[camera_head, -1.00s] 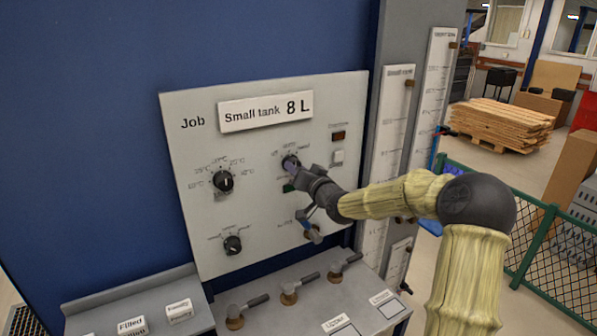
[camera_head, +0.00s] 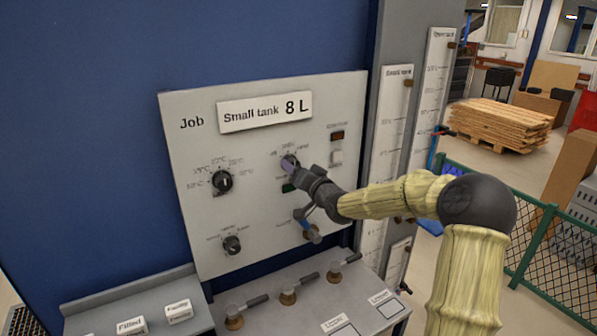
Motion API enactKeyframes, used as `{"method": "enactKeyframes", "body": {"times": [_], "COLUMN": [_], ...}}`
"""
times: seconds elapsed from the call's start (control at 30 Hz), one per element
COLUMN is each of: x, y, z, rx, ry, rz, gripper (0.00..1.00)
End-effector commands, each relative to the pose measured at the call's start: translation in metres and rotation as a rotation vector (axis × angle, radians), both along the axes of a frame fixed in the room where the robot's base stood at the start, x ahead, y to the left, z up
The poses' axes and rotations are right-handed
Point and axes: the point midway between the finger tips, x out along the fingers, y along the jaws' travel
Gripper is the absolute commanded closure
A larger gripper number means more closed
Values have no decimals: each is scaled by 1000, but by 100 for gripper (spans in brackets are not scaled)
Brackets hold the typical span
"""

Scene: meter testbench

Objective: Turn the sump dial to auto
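The grey control panel (camera_head: 262,232) faces me, with a dial (camera_head: 289,163) in its upper middle. Small labels arc above this dial; they are too blurred to read surely, so I cannot confirm its name or pointer setting. My gripper (camera_head: 296,170) reaches in from the right, with its fingertips at this dial. They hide its lower right side. I cannot tell whether the fingers are closed on the knob or only beside it.
Two black dials (camera_head: 222,182) and (camera_head: 232,245) sit on the panel's left. A ledge with several levers (camera_head: 289,296) juts out below. Tank gauges (camera_head: 391,130) stand right of the panel.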

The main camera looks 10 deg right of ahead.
Motion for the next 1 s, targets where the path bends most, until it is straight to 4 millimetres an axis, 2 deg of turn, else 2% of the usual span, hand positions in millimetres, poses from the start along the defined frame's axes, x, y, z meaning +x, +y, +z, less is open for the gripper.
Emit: {"method": "enactKeyframes", "body": {"times": [0.13, 0.27, 1.0], "x": [-4, -17, -133], "y": [-2, -6, -44], "z": [-1, -2, -1], "rx": [-1, -1, -2], "ry": [0, 1, 1], "rz": [0, 0, -2], "gripper": [41, 41, 41]}}
